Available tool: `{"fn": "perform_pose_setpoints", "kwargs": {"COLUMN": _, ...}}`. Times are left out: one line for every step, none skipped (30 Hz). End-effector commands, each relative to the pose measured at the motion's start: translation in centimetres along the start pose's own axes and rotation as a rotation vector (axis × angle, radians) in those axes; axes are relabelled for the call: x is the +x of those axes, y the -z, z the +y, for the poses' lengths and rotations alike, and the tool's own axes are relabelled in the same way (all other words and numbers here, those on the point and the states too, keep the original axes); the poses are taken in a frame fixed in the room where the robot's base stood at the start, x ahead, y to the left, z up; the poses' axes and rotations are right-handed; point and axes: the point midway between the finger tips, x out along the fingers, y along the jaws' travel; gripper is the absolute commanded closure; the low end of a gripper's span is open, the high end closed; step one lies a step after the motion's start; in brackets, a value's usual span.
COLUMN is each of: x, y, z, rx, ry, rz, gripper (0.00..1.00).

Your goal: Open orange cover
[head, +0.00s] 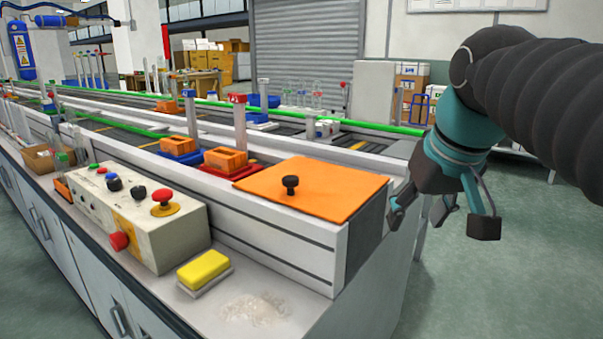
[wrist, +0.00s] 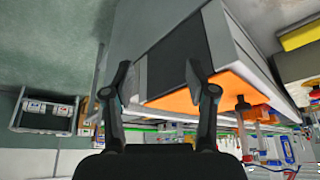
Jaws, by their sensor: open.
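The orange cover (head: 318,188) is a flat square plate lying level on the near end of the conveyor housing. A black knob (head: 290,184) stands up from it, left of its middle. In the wrist view the cover (wrist: 176,101) shows between and beyond the fingers, with its knob (wrist: 242,104) to the right of them. My gripper (head: 440,218) is open and empty. It hangs to the right of the cover, past the housing's dark end face, apart from the knob. It also shows in the wrist view (wrist: 158,84).
A control box (head: 140,215) with buttons and a red knob stands left of the housing. A yellow sponge (head: 204,268) and a whitish patch (head: 254,308) lie on the bench front. Orange blocks (head: 226,160) sit on the conveyor behind the cover.

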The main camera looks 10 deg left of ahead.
Motion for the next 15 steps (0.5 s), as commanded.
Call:
{"fn": "perform_pose_setpoints", "kwargs": {"x": -0.8, "y": 2.2, "z": -1.1, "rx": -0.036, "ry": 0.018, "rz": -0.004, "gripper": 0.43}}
{"fn": "perform_pose_setpoints", "kwargs": {"x": -1.3, "y": 3.3, "z": -1.6, "rx": -0.055, "ry": 0.027, "rz": -0.006, "gripper": 0.43}}
{"fn": "perform_pose_setpoints", "kwargs": {"x": -2.0, "y": 4.7, "z": -2.5, "rx": -0.081, "ry": 0.039, "rz": -0.010, "gripper": 0.43}}
{"fn": "perform_pose_setpoints", "kwargs": {"x": -2.5, "y": 5.7, "z": -3.1, "rx": -0.100, "ry": 0.047, "rz": -0.013, "gripper": 0.43}}
{"fn": "perform_pose_setpoints", "kwargs": {"x": -2.9, "y": 6.7, "z": -3.7, "rx": -0.120, "ry": 0.056, "rz": -0.015, "gripper": 0.43}}
{"fn": "perform_pose_setpoints", "kwargs": {"x": -3.5, "y": 7.9, "z": -4.6, "rx": -0.146, "ry": 0.068, "rz": -0.019, "gripper": 0.43}}
{"fn": "perform_pose_setpoints", "kwargs": {"x": -3.8, "y": 8.8, "z": -5.3, "rx": -0.167, "ry": 0.077, "rz": -0.022, "gripper": 0.43}}
{"fn": "perform_pose_setpoints", "kwargs": {"x": -4.2, "y": 9.6, "z": -6.0, "rx": -0.186, "ry": 0.086, "rz": -0.025, "gripper": 0.43}}
{"fn": "perform_pose_setpoints", "kwargs": {"x": -4.7, "y": 10.6, "z": -7.0, "rx": -0.213, "ry": 0.098, "rz": -0.028, "gripper": 0.43}}
{"fn": "perform_pose_setpoints", "kwargs": {"x": -5.0, "y": 11.3, "z": -7.7, "rx": -0.232, "ry": 0.107, "rz": -0.032, "gripper": 0.43}}
{"fn": "perform_pose_setpoints", "kwargs": {"x": -5.3, "y": 12.0, "z": -8.4, "rx": -0.252, "ry": 0.116, "rz": -0.033, "gripper": 0.43}}
{"fn": "perform_pose_setpoints", "kwargs": {"x": -5.7, "y": 12.7, "z": -9.3, "rx": -0.277, "ry": 0.126, "rz": -0.036, "gripper": 0.43}}
{"fn": "perform_pose_setpoints", "kwargs": {"x": -6.0, "y": 13.2, "z": -10.0, "rx": -0.295, "ry": 0.133, "rz": -0.037, "gripper": 0.43}}
{"fn": "perform_pose_setpoints", "kwargs": {"x": -6.1, "y": 13.6, "z": -10.6, "rx": -0.311, "ry": 0.140, "rz": -0.041, "gripper": 0.43}}
{"fn": "perform_pose_setpoints", "kwargs": {"x": -6.4, "y": 14.1, "z": -11.3, "rx": -0.331, "ry": 0.147, "rz": -0.043, "gripper": 0.43}}
